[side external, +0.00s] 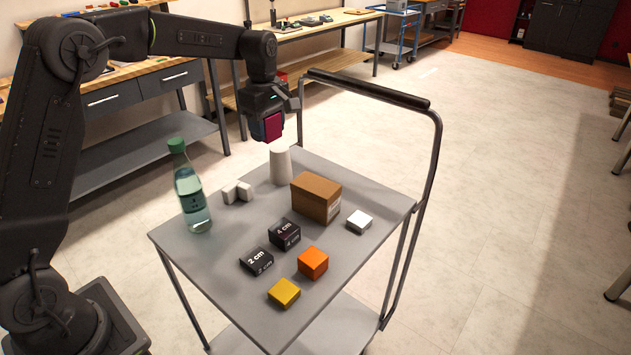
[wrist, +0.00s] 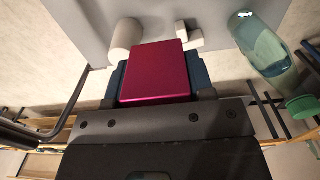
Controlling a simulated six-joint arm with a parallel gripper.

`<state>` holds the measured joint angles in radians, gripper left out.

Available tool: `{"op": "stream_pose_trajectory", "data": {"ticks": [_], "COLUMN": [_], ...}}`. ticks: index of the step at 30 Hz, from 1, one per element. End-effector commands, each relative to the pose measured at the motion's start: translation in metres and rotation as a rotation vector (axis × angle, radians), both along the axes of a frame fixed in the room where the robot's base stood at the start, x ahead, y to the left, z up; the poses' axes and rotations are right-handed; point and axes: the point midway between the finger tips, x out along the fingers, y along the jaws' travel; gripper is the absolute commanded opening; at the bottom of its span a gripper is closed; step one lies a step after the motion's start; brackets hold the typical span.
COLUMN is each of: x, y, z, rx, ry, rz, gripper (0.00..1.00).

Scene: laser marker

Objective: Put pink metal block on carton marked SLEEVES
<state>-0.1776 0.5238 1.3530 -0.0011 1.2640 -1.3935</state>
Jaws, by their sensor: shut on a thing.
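The pink metal block (side external: 273,126) is held between the fingers of my gripper (side external: 267,122), above the far end of the grey cart top. In the wrist view the block (wrist: 156,72) fills the middle, with a dark finger of my gripper (wrist: 158,82) on either side. A brown carton (side external: 316,197) stands on the cart, to the right of and below my gripper in the side view. Its small print is too small to read, so I cannot confirm SLEEVES. Its visible top is bare. The carton is not seen in the wrist view.
A white cylinder (side external: 280,165) stands below my gripper. A white angled block (side external: 237,192) and a green-capped bottle (side external: 190,190) are left. Black blocks marked 2 cm (side external: 257,261) and 4 cm (side external: 284,234), orange (side external: 313,262), yellow (side external: 284,292) and white (side external: 359,221) blocks surround the carton's near side.

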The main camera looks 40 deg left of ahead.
Motion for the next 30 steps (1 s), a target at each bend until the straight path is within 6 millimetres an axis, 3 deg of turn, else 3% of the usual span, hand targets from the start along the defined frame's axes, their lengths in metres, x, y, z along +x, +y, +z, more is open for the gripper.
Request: {"op": "stream_pose_trajectory", "data": {"ticks": [15, 23, 30], "x": [0.042, 0.047, 0.046], "y": [-0.091, -0.101, -0.100], "z": [-0.059, -0.071, -0.104], "rx": [-0.001, -0.001, 0.000], "ry": [0.000, 0.000, 0.001], "rz": [-0.004, -0.001, 0.000], "gripper": [0.14, 0.14, 0.14]}}
